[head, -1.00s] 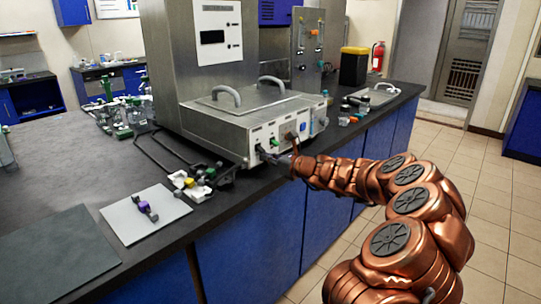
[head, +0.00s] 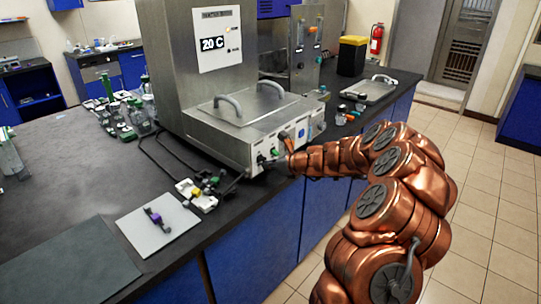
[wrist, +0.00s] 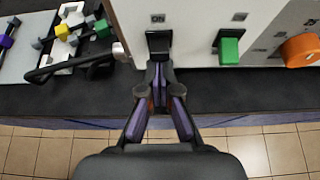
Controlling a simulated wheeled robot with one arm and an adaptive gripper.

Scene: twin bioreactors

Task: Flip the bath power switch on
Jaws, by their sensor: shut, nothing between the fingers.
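The bath (head: 245,122) is a steel box with two grey lid handles, and its front panel faces my arm. In the wrist view, a black switch (wrist: 158,42) sits on the white panel below a label that seems to read ON. My gripper (wrist: 158,78) is shut and empty, with its fingertips right at the lower end of this switch; I cannot tell whether they touch. In the head view my gripper (head: 279,161) is small at the panel's front and partly hides it.
A green switch (wrist: 229,47) and an orange knob (wrist: 299,49) lie right of the black switch. A black cable (wrist: 62,70) plugs in at its left. A pale mat (head: 158,224) with a small purple-marked item lies on the dark bench. The floor at right is clear.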

